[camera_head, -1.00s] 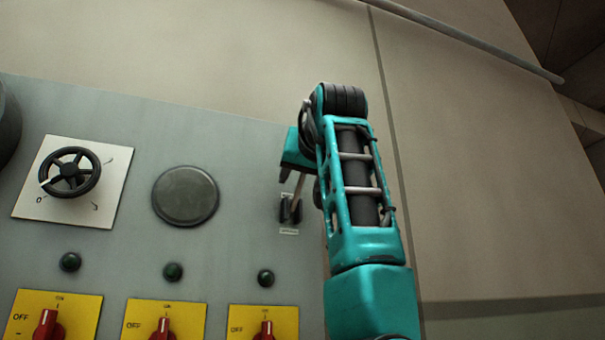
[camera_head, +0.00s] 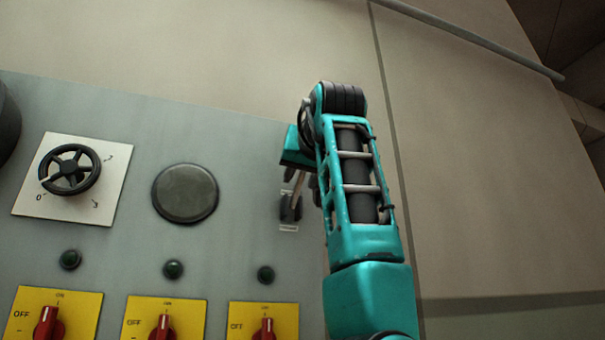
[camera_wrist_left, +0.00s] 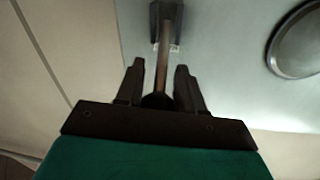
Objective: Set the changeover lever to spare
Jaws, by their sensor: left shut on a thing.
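The changeover lever (camera_head: 297,189) is a thin, pale rod standing out from a dark slotted base on the grey panel, with small light labels above and below. My left gripper (camera_head: 291,174) is at its outer end, partly hidden by my teal arm. In the left wrist view, the lever's shaft (camera_wrist_left: 163,48) runs between the two dark fingers of my left gripper (camera_wrist_left: 160,78), and its dark round knob (camera_wrist_left: 158,100) sits between them. The gripper is shut on the lever. The label wording is too small to read. My right gripper is not in view.
On the panel, left of the lever, are a round dark cover (camera_head: 185,194) and a black handwheel (camera_head: 70,169) on a white plate. Green lamps (camera_head: 173,270) and red switches on yellow plates (camera_head: 165,325) line the lower part. A plain beige wall (camera_head: 480,180) lies to the right.

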